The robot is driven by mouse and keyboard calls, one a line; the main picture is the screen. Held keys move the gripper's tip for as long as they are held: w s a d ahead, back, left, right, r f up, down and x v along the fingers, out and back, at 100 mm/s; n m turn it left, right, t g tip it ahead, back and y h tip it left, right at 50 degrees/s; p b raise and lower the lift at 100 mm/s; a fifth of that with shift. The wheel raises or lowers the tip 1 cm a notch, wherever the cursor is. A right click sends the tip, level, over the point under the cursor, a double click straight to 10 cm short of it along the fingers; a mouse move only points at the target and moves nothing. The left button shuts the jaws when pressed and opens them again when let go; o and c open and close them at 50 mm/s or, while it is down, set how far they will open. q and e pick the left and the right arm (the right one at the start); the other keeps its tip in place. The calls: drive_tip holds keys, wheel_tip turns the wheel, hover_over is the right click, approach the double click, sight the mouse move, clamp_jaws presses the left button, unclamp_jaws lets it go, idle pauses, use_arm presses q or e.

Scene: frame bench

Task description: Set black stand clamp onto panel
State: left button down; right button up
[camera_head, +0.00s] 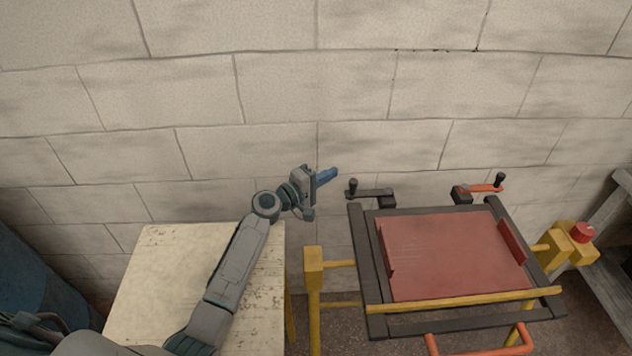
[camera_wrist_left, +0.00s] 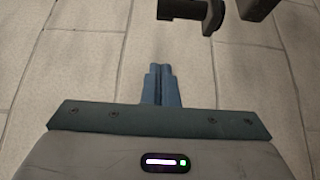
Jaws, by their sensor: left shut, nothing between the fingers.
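The black clamp (camera_head: 371,193) is at the far left corner of the dark frame, with an upright dark knob at its left end. Dark parts near the top of the left wrist view (camera_wrist_left: 191,10) look like this clamp. The red panel (camera_head: 455,255) lies within the frame. My left gripper (camera_head: 333,173) is shut and empty, up and to the left of the black clamp and apart from it. Its blue fingers (camera_wrist_left: 160,85) are together in the wrist view. My right gripper is not in view.
A second clamp with an orange-red arm (camera_head: 484,188) is at the frame's far right. The dark frame (camera_head: 362,250) has yellow supports (camera_head: 313,270). A pale table (camera_head: 150,265) stands left under my left arm. A red button on a yellow box (camera_head: 584,231) is at right. A block wall is behind.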

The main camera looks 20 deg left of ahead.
use_arm(q)
drive_tip(key=d+p, duration=0.1)
drive_tip(key=d, duration=0.1)
drive_tip(key=d+p, duration=0.1)
drive_tip(key=d, duration=0.1)
drive_tip(key=shift+s+d+f+p, duration=0.1)
drive_tip(key=shift+s+p, duration=0.15)
drive_tip(key=shift+p, duration=0.05)
